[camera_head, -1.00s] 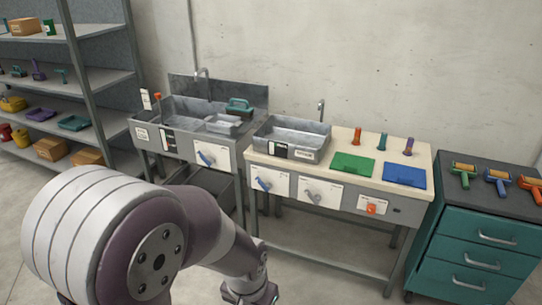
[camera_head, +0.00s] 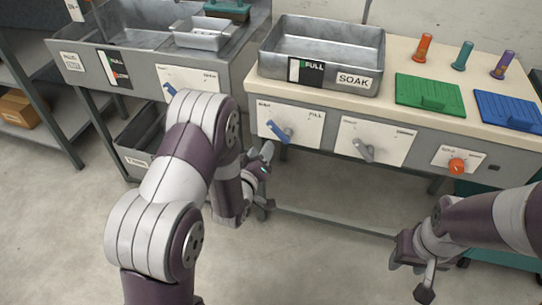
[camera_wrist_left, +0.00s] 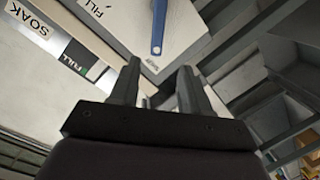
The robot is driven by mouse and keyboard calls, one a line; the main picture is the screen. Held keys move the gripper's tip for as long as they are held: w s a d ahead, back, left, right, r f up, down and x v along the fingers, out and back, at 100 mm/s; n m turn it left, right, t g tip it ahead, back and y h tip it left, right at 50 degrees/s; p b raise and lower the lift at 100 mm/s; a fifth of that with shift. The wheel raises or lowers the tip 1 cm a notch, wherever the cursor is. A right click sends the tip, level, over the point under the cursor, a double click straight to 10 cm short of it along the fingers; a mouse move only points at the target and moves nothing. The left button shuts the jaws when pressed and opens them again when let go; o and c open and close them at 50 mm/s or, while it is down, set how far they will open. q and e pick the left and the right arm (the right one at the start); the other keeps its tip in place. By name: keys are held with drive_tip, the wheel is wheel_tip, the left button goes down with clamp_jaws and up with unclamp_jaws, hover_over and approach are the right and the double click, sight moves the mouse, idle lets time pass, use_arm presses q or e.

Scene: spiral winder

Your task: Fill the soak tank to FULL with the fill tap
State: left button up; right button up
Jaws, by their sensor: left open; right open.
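The soak tank (camera_head: 320,48) is a grey metal basin on the bench top, with a SOAK label and a black, white and green gauge (camera_head: 306,71) marked FULL. Its inside looks bare grey; I cannot tell a water level. The fill tap (camera_head: 280,130) is a blue lever on a white panel marked FILL below the tank. My left gripper (camera_head: 263,178) is open and empty, below and apart from the lever. In the left wrist view the blue lever (camera_wrist_left: 158,25) lies ahead of the open fingers (camera_wrist_left: 156,85). My right gripper (camera_head: 415,268) is low at the right, away from the bench.
A grey lever (camera_head: 364,150) and an orange knob (camera_head: 457,166) sit on panels to the right. A green plate (camera_head: 430,93) and a blue plate (camera_head: 508,110) lie on the bench. Another sink (camera_head: 130,60) stands left. The bench leg and lower rail are below.

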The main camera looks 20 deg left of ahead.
sight(273, 129)
use_arm(q)
drive_tip(key=shift+n+t, duration=0.4)
drive_tip(key=shift+t, duration=0.5)
drive_tip(key=w+b, duration=0.1)
drive_tip(key=w, duration=0.2)
drive_tip(key=w+f, duration=0.1)
drive_tip(key=w, duration=0.3)
drive_tip(key=w+b, duration=0.1)
drive_tip(key=w, duration=0.2)
drive_tip(key=shift+w+d+f+b, duration=0.25)
drive_tip(key=shift+w+b, duration=0.1)
drive_tip(key=shift+w, duration=0.05)
drive_tip(key=shift+w+r, duration=0.1)
drive_tip(key=shift+w, duration=0.5)
clamp_jaws()
use_arm(e)
drive_tip(key=f, duration=0.4)
drive_tip(key=shift+s+d+f, duration=0.1)
drive_tip(key=shift+s+f, duration=0.1)
drive_tip(key=shift+f, duration=0.15)
